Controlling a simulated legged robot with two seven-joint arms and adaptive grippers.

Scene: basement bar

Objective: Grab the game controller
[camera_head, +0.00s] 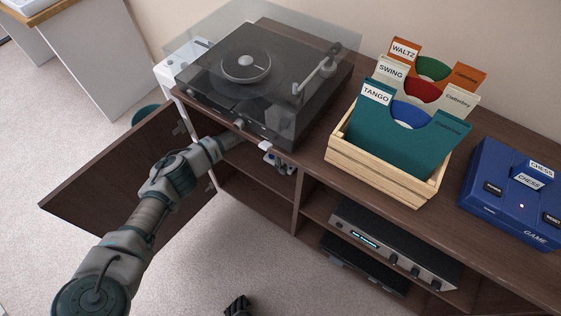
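My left arm reaches from the lower left past the open cabinet door. My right gripper (237,304) shows only as small dark parts at the bottom edge, over the carpet, away from the cabinet.
The open door (115,175) stands left of the arm. A turntable (245,75) with a clear lid, a wooden record crate (385,180) and a blue chess game box (515,195) stand on the cabinet top. Carpet in front is clear.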

